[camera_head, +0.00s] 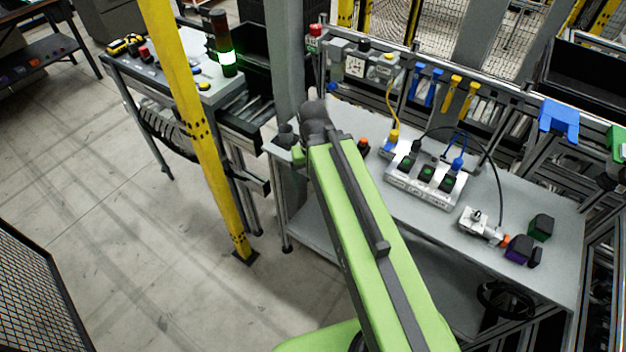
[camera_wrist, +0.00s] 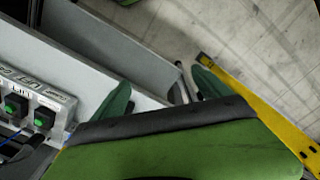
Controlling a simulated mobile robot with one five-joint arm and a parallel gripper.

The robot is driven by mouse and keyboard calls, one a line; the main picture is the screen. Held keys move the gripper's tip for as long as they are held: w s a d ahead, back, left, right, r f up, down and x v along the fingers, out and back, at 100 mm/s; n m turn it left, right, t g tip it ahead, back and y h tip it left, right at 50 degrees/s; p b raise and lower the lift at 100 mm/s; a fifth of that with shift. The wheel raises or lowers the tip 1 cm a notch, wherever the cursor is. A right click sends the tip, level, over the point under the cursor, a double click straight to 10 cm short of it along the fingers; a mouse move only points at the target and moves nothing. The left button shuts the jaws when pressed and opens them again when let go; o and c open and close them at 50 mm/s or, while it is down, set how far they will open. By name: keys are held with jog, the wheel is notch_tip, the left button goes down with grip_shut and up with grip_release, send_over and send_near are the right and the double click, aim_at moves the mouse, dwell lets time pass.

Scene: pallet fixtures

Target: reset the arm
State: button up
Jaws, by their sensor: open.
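My green arm (camera_head: 375,230) reaches up and away from the bottom of the head view, over the left end of the grey workbench (camera_head: 527,256). My gripper (camera_wrist: 162,91) shows in the wrist view as two green fingertips set well apart. It is open, with nothing between the fingers. In the head view the gripper is small and partly hidden behind the wrist, near the bench's left corner. The bench edge and the floor lie behind the fingers in the wrist view.
A white box with green-lit switches (camera_head: 425,181) and a metal fixture (camera_head: 481,226) stand on the bench. A yellow post (camera_head: 200,120) rises left of the arm. A side table (camera_head: 190,85) carries a green-lit signal lamp (camera_head: 226,58). The floor at left is mostly clear.

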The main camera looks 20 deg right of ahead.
jog(key=shift+a+n, duration=0.6)
jog(key=shift+a, duration=0.15)
notch_tip(320, 180, down, 5)
jog(key=b, duration=0.5)
jog(key=shift+s+f, duration=0.1)
dwell(1.1)
